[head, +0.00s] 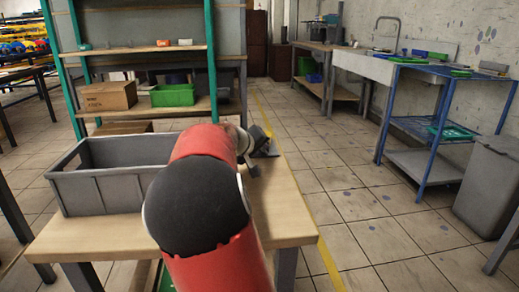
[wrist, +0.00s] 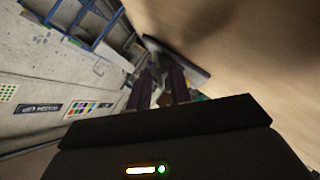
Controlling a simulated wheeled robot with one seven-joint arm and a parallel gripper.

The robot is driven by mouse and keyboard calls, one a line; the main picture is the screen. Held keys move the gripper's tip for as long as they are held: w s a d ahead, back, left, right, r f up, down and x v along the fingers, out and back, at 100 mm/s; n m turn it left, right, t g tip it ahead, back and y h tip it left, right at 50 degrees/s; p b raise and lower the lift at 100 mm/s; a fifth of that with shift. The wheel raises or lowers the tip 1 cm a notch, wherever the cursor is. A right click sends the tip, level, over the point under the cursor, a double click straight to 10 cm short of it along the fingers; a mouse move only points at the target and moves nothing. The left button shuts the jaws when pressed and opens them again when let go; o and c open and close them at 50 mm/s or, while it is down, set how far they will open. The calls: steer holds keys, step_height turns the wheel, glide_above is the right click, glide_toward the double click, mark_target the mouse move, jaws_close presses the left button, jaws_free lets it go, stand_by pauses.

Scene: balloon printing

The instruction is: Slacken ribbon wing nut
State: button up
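My gripper (wrist: 160,88) shows in the wrist view as two dark fingers standing apart, with small blurred parts between and beyond their tips. I cannot tell whether the fingers touch or hold any of these. A dark grey flat piece (wrist: 180,60) lies just past the fingertips, close to the wooden table top (wrist: 255,60). In the head view, my red arm reaches over the worktable (head: 285,215), and a small dark device (head: 265,148) shows at its far right edge, by the arm's end. I cannot make out the ribbon wing nut; my arm hides much of that area.
A grey open crate (head: 105,190) stands on the worktable, left of my arm. Behind is a shelf with a cardboard box (head: 107,96) and a green bin (head: 173,95). A blue-framed table (head: 440,72) and a grey bin (head: 488,185) stand right. The tiled floor between is clear.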

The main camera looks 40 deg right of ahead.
jaws_close()
steer(key=f+b, duration=0.1)
steer(key=b, duration=0.2)
steer(key=shift+w+a+h, duration=0.1)
steer(key=shift+h, duration=0.3)
steer(key=n+b, duration=0.1)
steer(key=b, duration=0.1)
steer(key=shift+h+b, duration=0.3)
steer(key=shift+b, duration=0.1)
steer(key=shift+r+h+b, duration=0.3)
steer(key=shift+h+b, duration=0.1)
steer(key=shift+b, duration=0.15)
steer(key=shift+o, duration=2)
jaws_free()
steer(key=shift+r, duration=0.1)
step_height(320, 180, up, 20)
steer(key=p, duration=0.6)
